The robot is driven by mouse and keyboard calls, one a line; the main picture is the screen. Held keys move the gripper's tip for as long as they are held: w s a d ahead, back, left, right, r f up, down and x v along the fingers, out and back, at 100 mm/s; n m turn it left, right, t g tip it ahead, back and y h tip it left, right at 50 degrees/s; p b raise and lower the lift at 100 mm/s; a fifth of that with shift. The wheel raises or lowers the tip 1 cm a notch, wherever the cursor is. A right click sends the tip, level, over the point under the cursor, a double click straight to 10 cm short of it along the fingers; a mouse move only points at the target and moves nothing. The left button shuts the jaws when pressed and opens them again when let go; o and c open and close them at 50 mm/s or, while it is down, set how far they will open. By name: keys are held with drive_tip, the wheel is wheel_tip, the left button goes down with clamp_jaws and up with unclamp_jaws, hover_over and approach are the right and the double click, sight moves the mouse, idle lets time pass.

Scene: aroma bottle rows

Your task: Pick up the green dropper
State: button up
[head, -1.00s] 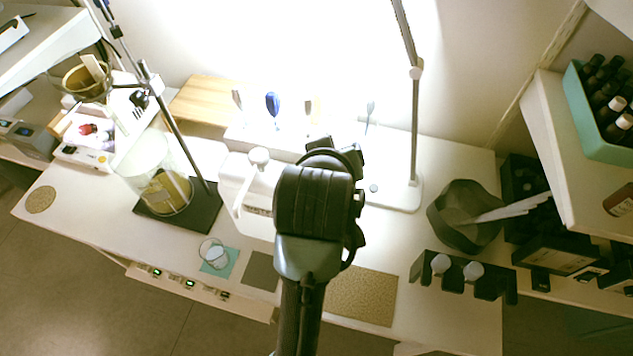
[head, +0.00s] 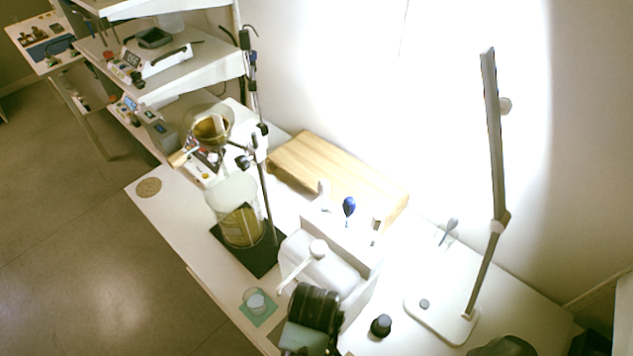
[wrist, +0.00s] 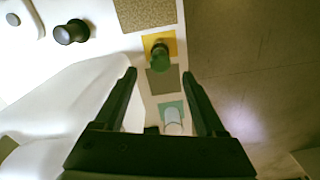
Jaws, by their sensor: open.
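A small green item with a dark top (wrist: 160,49), likely the green dropper, stands on a yellow pad (wrist: 147,40) in the wrist view. It appears just beyond my fingertips, between their lines, and nothing is gripped. My gripper (wrist: 159,74) is open and empty. In the head view my wrist (head: 315,306) shows at the bottom, with the fingers and the yellow pad hidden or out of frame.
A glass beaker (head: 256,301) rests on a teal pad. Open floor lies right in the wrist view.

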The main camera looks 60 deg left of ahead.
drive_tip(key=shift+d+f, duration=0.1)
drive_tip(key=shift+f, duration=2.85)
drive_tip(key=shift+c, duration=0.3)
drive_tip(key=c, duration=0.7)
